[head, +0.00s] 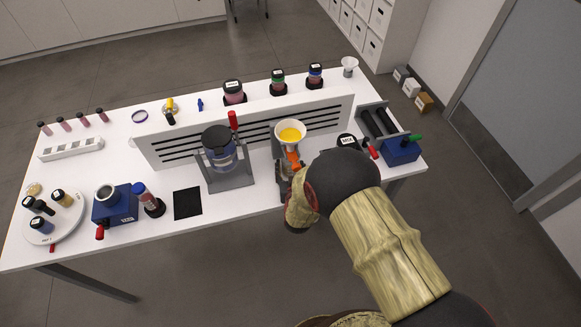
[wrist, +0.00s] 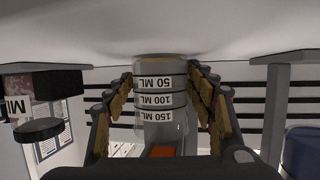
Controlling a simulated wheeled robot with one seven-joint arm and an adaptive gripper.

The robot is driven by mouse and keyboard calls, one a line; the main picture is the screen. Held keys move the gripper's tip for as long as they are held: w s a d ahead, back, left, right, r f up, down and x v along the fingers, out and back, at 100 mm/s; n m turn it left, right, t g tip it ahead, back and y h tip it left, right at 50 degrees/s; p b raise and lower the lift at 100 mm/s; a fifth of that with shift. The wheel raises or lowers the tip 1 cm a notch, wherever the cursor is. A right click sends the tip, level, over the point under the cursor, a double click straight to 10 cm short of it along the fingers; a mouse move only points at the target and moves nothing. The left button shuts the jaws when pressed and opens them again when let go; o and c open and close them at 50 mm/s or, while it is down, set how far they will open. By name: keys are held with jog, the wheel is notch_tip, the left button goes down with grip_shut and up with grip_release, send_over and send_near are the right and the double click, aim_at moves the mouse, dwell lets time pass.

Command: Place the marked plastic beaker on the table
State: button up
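The marked plastic beaker (wrist: 160,92) stands out in the wrist view as a grey see-through cylinder with 50, 100 and 150 ML labels and a yellowish edge at its 50 ML end. My gripper (wrist: 162,100) has a finger on each side of it and appears shut on it. In the head view, a white-rimmed vessel with yellow contents (head: 290,132) sits just beyond my gripper (head: 288,165) and appears to be this beaker. The white table (head: 100,215) lies below. I cannot tell whether the beaker's base touches the table. My wrist hides part of the gripper.
A grey stand with a glass jar (head: 220,150) is just left of my gripper. The MIX jar (head: 346,140) and a blue device (head: 402,151) are to the right. A slotted white rack (head: 185,145) runs behind. A black mat (head: 187,203) lies on the front left.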

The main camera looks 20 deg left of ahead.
jog(key=shift+o, duration=1)
jog(key=shift+r, duration=0.1)
jog(key=shift+s+r, duration=0.15)
jog(key=shift+s, duration=0.05)
jog(key=p+v, duration=0.1)
jog(key=v, duration=1)
jog(key=shift+s+d, duration=0.15)
jog(key=shift+s, duration=0.15)
